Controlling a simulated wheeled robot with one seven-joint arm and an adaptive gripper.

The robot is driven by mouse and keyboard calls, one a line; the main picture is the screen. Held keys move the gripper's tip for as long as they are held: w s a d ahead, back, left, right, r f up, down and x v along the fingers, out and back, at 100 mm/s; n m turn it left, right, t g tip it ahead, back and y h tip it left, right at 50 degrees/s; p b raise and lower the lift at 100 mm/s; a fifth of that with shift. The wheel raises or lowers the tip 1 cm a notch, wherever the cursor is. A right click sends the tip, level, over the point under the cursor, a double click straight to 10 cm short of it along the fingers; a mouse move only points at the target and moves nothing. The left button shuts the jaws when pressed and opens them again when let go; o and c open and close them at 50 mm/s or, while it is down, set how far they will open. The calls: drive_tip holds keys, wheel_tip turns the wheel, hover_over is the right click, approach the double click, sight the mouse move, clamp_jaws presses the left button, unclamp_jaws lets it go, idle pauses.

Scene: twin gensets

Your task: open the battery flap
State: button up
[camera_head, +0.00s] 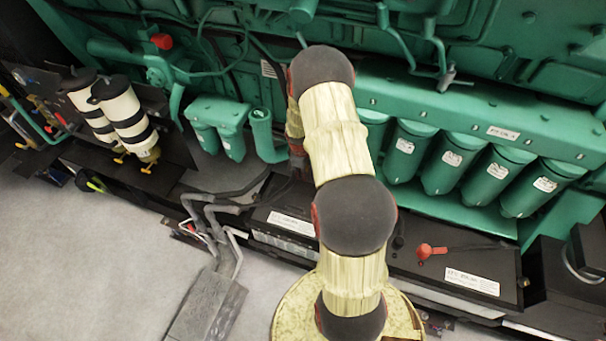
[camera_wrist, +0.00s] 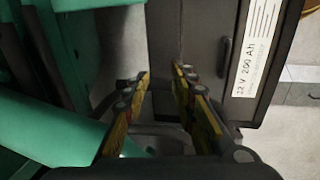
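My gripper (camera_wrist: 160,85) is open in the wrist view, its two fingers apart with nothing clearly between them. My gripper is hidden there. I cannot make out a separate flap.
The green engine (camera_head: 450,90) fills the back, with a row of green filters (camera_head: 445,165) above the batteries. White-and-black cylinders (camera_head: 122,110) stand at left. Pale floor (camera_head: 80,260) is clear at front left.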

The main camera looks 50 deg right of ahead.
drive_tip(key=shift+w+d+r+p, duration=0.2)
drive_tip(key=shift+d+r+p, duration=0.2)
drive_tip(key=shift+d+r, duration=0.1)
drive_tip(key=shift+w+d+r+p, duration=0.15)
drive_tip(key=shift+d+r+p, duration=0.2)
drive_tip(key=shift+r, duration=0.1)
wheel_tip(320, 180, up, 12)
drive_tip(key=a, duration=0.2)
drive_tip(key=shift+s+f, duration=0.15)
drive_tip(key=shift+s, duration=0.25)
drive_tip(key=shift+a, duration=0.1)
